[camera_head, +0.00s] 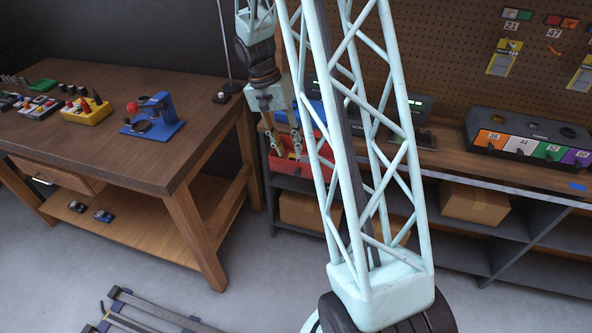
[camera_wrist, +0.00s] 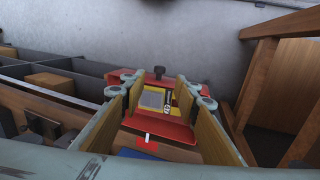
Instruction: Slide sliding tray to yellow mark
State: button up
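A red tray-like thing (camera_head: 284,167) sits at the left end of the back bench, partly hidden by my arm in the head view. In the wrist view the red tray (camera_wrist: 178,131) shows between and beyond my fingers, with a black knob (camera_wrist: 159,72) at its far side. A yellow area (camera_wrist: 184,98) with a numbered label and a grey panel lie within its outline; I cannot tell whether this is the yellow mark. My gripper (camera_head: 290,153) points down at the tray, its fingers apart with nothing visible gripped. I cannot tell whether they touch it.
A wooden workbench (camera_head: 150,70) with a blue tool (camera_head: 155,117) and a yellow block (camera_head: 84,111) stands at left. A box with numbered coloured panels (camera_head: 530,137) is on the back bench at right. Cardboard boxes (camera_head: 474,204) lie on the shelf below.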

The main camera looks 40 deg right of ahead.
aim_at(297, 171)
jog(key=b+x, duration=0.1)
jog(key=x, duration=0.9)
grip_shut()
dwell(0.4)
